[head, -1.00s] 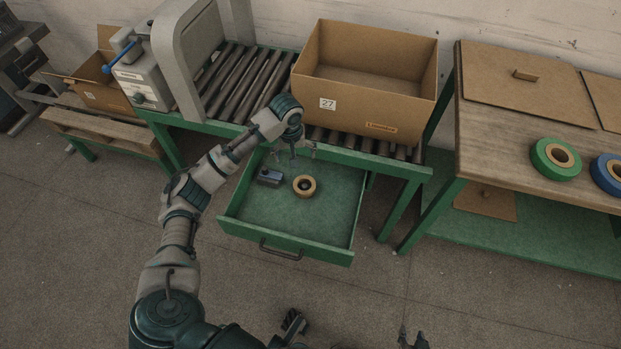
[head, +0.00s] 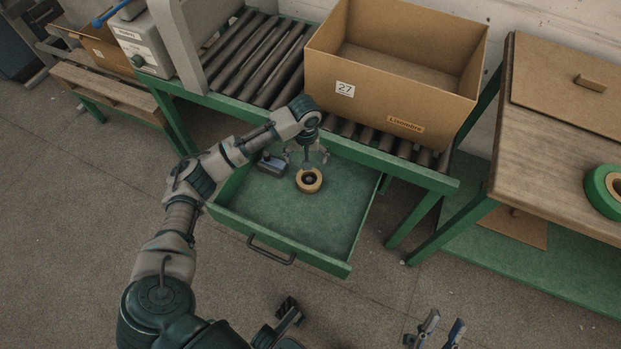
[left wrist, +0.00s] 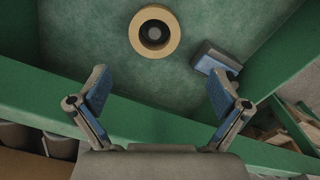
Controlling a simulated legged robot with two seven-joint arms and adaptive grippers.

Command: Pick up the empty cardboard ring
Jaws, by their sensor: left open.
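A tan cardboard ring (head: 309,181) with a dark centre lies flat on the floor of the open green drawer (head: 290,222). In the left wrist view the ring (left wrist: 155,14) is at the top middle, beyond my fingertips. My left gripper (head: 306,159) hangs over the back part of the drawer, just behind and above the ring. Its two blue-padded fingers (left wrist: 158,75) are spread wide with nothing between them. My right gripper (head: 440,331) shows at the bottom edge of the head view, its fingers apart and empty, away from the drawer.
A small dark grey-blue block (head: 270,164) lies in the drawer left of the ring. A cardboard box marked 27 (head: 385,95) stands on the roller conveyor (head: 250,58) above. A wooden table (head: 550,170) with a green ring (head: 606,190) is at right. Open floor lies in front.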

